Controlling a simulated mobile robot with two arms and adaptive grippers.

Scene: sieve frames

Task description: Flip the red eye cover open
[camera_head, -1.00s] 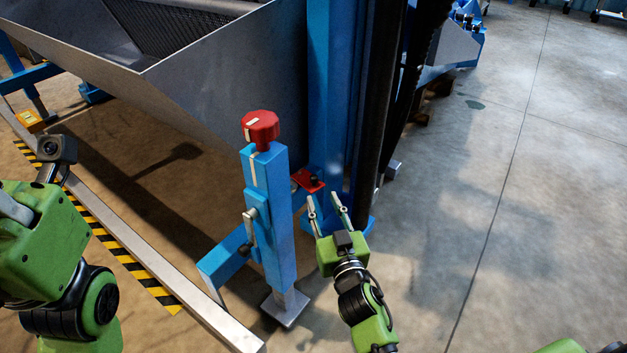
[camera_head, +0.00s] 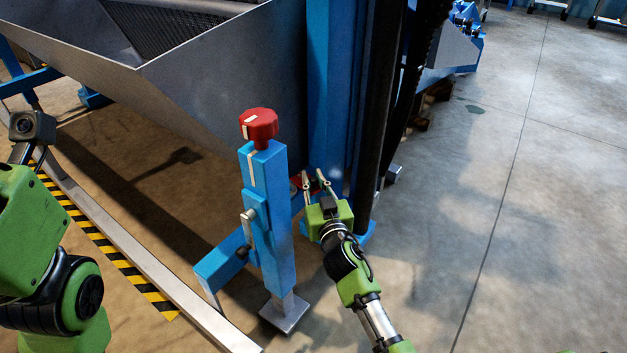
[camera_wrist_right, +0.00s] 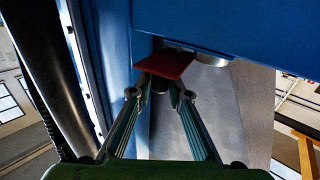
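The red eye cover is a small flat red plate beside the blue column. In the head view only a bit of it (camera_head: 296,183) shows behind the blue post and my right gripper (camera_head: 314,175). In the right wrist view the red plate (camera_wrist_right: 166,63) sticks out, tilted, from under a blue beam, just beyond the fingertips. My right gripper (camera_wrist_right: 160,94) is open, its two fingers apart below the plate's near edge, with nothing held. Contact cannot be told. My left arm shows at the left edge of the head view; its fingers are not visible.
A blue post (camera_head: 268,220) with a red knob (camera_head: 259,125) stands left of my right gripper. The blue column (camera_head: 328,100) and grey hopper (camera_head: 220,90) rise behind. A metal rail (camera_head: 130,260) runs at the left. The floor at right is clear.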

